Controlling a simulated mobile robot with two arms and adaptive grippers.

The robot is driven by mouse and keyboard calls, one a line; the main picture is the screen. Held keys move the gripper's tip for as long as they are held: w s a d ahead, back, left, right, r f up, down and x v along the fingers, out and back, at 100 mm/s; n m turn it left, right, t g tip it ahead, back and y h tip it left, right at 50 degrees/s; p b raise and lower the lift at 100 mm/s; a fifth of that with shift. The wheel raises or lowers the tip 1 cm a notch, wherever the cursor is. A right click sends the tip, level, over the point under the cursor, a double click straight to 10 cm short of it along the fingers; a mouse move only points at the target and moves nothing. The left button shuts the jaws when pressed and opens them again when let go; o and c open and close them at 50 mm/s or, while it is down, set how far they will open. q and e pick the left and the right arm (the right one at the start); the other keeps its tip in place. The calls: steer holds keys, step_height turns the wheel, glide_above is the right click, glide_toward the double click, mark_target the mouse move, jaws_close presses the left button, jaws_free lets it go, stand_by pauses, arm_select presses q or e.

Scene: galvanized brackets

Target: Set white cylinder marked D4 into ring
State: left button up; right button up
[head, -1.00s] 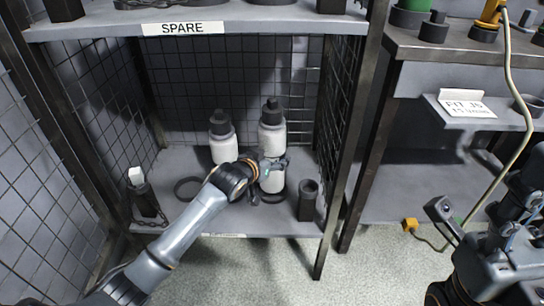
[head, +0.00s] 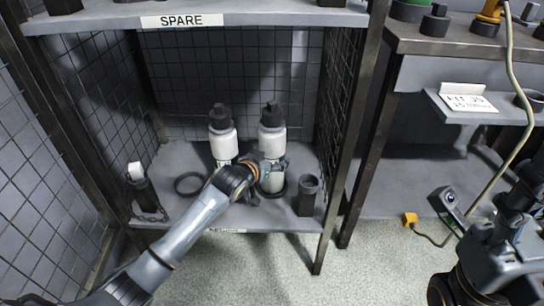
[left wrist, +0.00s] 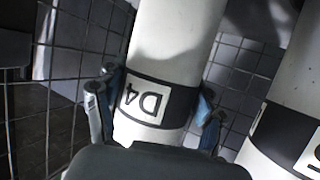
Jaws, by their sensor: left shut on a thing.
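The white cylinder marked D4 (head: 272,142) has a black cap and stands upright at the right of the shelf bay. In the left wrist view its D4 label (left wrist: 144,102) sits on a black band. My left gripper (head: 270,172) is shut on it at this band, one finger on each side (left wrist: 150,108). A dark ring (head: 277,193) shows around the cylinder's foot; I cannot tell whether the foot rests fully in it. Another dark ring (head: 188,185) lies empty to the left. My right gripper (head: 515,215) is partly in view at the right edge, its jaws unclear.
A similar white cylinder (head: 223,146) stands close on the left; it also shows in the left wrist view (left wrist: 290,120). A dark open tube (head: 307,197) stands at the right. A white-topped dark holder with chain (head: 139,185) is far left. Mesh walls and posts enclose the bay.

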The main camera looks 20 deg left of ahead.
arm_select(q)
steer(key=shift+w+r, duration=0.1)
steer(key=o, duration=1.9)
steer(key=shift+s+f, duration=0.2)
steer(key=shift+f, duration=0.3)
steer(key=v, duration=1.2)
steer(key=shift+w+r, duration=0.1)
steer(key=shift+r, duration=0.35)
steer(key=shift+d, duration=0.1)
